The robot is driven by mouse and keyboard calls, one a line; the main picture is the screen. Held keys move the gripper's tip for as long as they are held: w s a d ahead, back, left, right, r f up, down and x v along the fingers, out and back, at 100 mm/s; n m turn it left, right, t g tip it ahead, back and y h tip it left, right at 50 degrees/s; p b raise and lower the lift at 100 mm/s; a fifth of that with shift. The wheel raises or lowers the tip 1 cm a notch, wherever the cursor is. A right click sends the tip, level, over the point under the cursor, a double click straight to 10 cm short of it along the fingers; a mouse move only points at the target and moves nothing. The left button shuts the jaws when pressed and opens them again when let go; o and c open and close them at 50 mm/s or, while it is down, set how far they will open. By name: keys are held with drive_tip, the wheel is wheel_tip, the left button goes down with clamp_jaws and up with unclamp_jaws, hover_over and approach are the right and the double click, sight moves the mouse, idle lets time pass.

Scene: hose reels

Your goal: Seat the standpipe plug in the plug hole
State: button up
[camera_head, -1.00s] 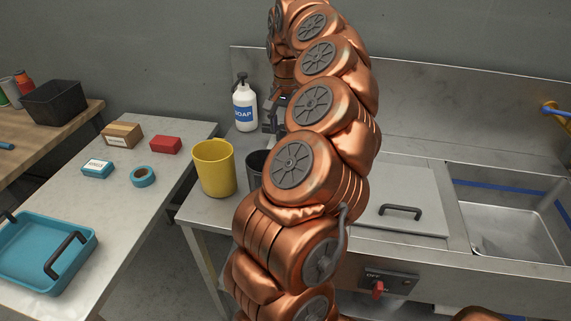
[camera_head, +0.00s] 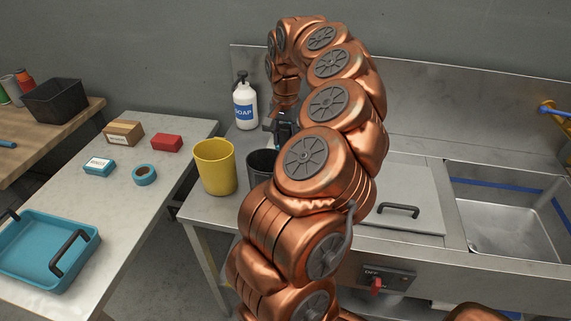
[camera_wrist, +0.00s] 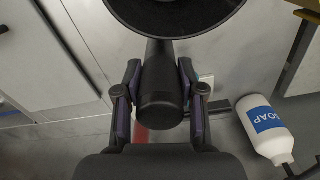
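In the wrist view a dark cylindrical piece, which looks like the standpipe plug (camera_wrist: 161,98), lies between the two fingers of my gripper (camera_wrist: 160,78). The fingers flank it closely. Whether both pads press on it does not show clearly. A wide dark round rim (camera_wrist: 178,32) is beyond the fingertips at the top. I cannot tell whether it belongs to the plug or to a container. In the head view my gripper (camera_head: 282,130) is above a dark pot (camera_head: 261,167), partly behind my arm. The plug hole cannot be made out.
A yellow cup (camera_head: 214,168) stands left of the pot, and a soap bottle (camera_head: 244,105) stands behind. The soap bottle also shows in the wrist view (camera_wrist: 264,128). The sink basin (camera_head: 505,228) and a grey lid with a handle (camera_head: 405,190) are at the right.

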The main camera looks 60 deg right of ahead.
clamp_jaws()
idle(0.5)
wheel_tip(320, 180, up, 14)
drive_tip(key=shift+d+r+b, duration=0.1)
drive_tip(key=shift+b, duration=0.95)
drive_tip(key=shift+r+p, duration=1.35)
drive_tip(key=shift+r, duration=0.6)
